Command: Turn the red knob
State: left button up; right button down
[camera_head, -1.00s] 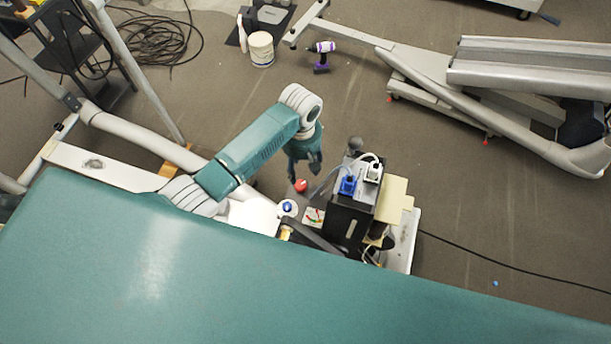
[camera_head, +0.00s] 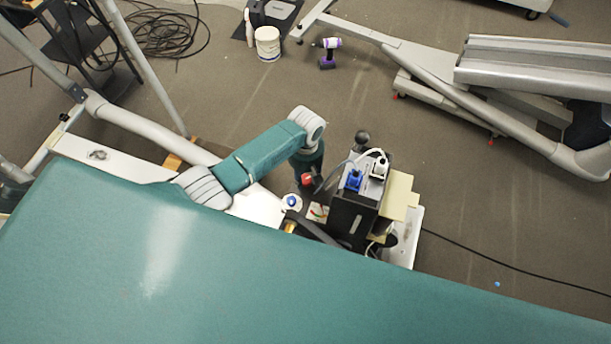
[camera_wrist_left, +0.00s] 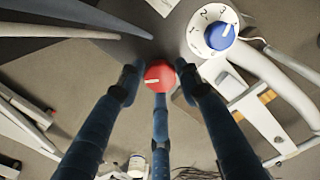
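The red knob (camera_head: 307,179) shows in the head view beside the tip of my left gripper (camera_head: 313,183). In the left wrist view the red knob (camera_wrist_left: 159,76) has a pale pointer mark on its face. The dark fingers of my left gripper (camera_wrist_left: 158,84) reach towards it, one on each side and one below. The side fingertips stand apart with the knob between them, and small gaps seem to show. I cannot tell whether the lower finger touches it. My right gripper is in neither view.
A white numbered dial with a blue knob (camera_wrist_left: 221,35) is close by at the upper right of the wrist view. In the head view a black box with a blue plug (camera_head: 354,179) stands just right of the gripper. A large teal surface (camera_head: 250,275) fills the foreground.

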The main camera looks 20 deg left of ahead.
pick_arm(q)
jog(key=c, duration=0.4)
jog(key=shift+c, duration=0.4)
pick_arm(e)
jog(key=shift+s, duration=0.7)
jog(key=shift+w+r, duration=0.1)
pick_arm(q)
jog(key=shift+m+p, duration=0.3)
jog(key=shift+m, duration=0.3)
jog(key=shift+r+m, duration=0.1)
jog(key=shift+m, duration=0.6)
jog(key=m+p, duration=0.1)
jog(key=m, duration=0.2)
jog(key=shift+m+p, duration=0.35)
jog(key=shift+m, duration=1.55)
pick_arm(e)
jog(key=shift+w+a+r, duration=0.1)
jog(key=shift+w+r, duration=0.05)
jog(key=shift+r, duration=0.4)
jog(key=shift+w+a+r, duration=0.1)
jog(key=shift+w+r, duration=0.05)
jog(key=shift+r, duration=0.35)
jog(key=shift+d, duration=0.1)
